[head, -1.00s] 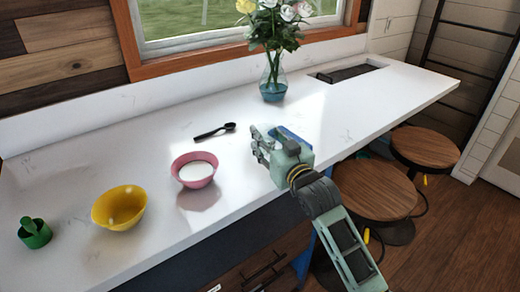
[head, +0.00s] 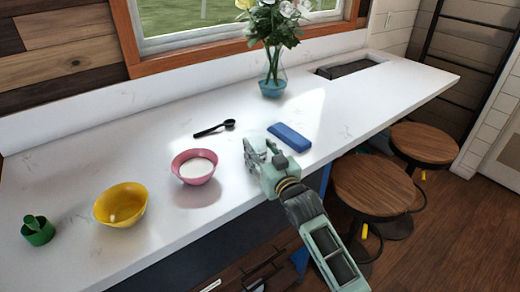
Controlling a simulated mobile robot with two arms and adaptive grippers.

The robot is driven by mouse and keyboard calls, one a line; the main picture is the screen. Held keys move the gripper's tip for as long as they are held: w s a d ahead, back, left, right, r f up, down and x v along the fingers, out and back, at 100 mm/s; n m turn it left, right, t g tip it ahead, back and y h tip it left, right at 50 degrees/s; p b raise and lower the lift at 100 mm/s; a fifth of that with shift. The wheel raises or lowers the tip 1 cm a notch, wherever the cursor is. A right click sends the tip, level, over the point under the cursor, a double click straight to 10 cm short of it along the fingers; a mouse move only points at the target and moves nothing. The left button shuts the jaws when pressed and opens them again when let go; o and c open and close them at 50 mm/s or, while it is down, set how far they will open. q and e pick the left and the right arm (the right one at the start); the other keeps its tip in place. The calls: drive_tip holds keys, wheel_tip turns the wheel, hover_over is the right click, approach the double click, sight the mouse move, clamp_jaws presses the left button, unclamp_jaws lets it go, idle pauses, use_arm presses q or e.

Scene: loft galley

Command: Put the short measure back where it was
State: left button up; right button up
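A black measuring spoon (head: 214,129) lies flat on the white counter, behind the pink bowl. A green measuring cup (head: 37,231) stands at the far left of the counter, its handle sticking up. The frames do not tell which of these is the short measure. My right gripper (head: 257,150) is over the front part of the counter, right of the pink bowl. Its fingers are apart with nothing seen between them. It is clear of both measures. My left gripper is not in view.
A pink bowl (head: 194,174) with white contents and a yellow bowl (head: 120,206) stand near the front edge. A blue block (head: 289,138) lies just beyond my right gripper. A glass flower vase (head: 272,80) stands at the back. Stools (head: 373,187) stand below the counter's front.

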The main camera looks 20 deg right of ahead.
drive_tip(key=o, duration=0.4)
drive_tip(key=shift+c, duration=0.2)
drive_tip(key=shift+r, duration=0.2)
drive_tip(key=shift+s+f, duration=0.15)
drive_tip(key=shift+s, duration=0.05)
drive_tip(key=s+d+b, duration=0.1)
drive_tip(key=s+b, duration=0.1)
drive_tip(key=s, duration=0.9)
drive_tip(key=shift+s+d, duration=0.25)
